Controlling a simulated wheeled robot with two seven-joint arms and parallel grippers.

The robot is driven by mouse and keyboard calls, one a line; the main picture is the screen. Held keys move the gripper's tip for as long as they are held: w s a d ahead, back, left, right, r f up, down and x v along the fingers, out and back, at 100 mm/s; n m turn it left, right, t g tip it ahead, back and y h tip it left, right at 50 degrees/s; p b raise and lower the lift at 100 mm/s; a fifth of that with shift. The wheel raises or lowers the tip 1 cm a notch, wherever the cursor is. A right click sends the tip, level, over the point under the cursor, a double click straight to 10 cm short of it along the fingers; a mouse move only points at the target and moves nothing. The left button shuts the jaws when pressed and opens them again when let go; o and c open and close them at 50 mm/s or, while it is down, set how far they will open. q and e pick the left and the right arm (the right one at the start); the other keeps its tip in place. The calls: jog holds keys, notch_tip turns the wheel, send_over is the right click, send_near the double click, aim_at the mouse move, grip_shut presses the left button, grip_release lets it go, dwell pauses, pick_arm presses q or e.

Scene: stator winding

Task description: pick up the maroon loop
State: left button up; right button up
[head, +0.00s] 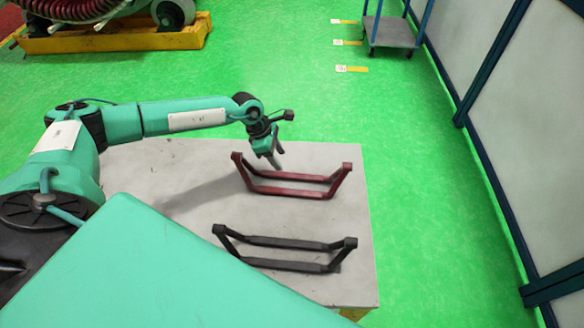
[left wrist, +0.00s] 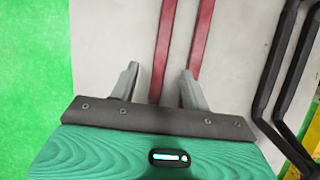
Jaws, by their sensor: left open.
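The maroon loop (head: 290,190) lies on the grey table (head: 185,220), toward its far right part. It is a long frame with two parallel bars and raised, angled ends. My left gripper (head: 277,163) is above the table, by the loop's far bar, near its left half. In the left wrist view the open fingers of my left gripper (left wrist: 158,82) point along the two maroon bars (left wrist: 164,50). One bar shows between the fingers; the other passes close to the right finger. I cannot tell whether they touch. My right gripper is not in view.
A black loop (head: 285,252) of similar shape lies nearer on the table; it also shows at the right of the left wrist view (left wrist: 272,75). Green floor surrounds the table. A cart (head: 390,32) and wall panels (head: 535,120) stand beyond on the right.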

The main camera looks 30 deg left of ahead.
aim_at(292, 175)
pick_arm(q)
jog(key=x, duration=0.2)
jog(key=shift+d+f, duration=0.2)
jog(key=shift+f, duration=0.15)
jog(key=p+x, duration=0.1)
jog(key=x, duration=0.1)
jog(key=p+x, duration=0.2)
jog(key=shift+w+d+f, duration=0.1)
jog(key=shift+d, duration=0.4)
jog(key=shift+f, duration=0.4)
jog(key=shift+c, duration=0.2)
grip_shut()
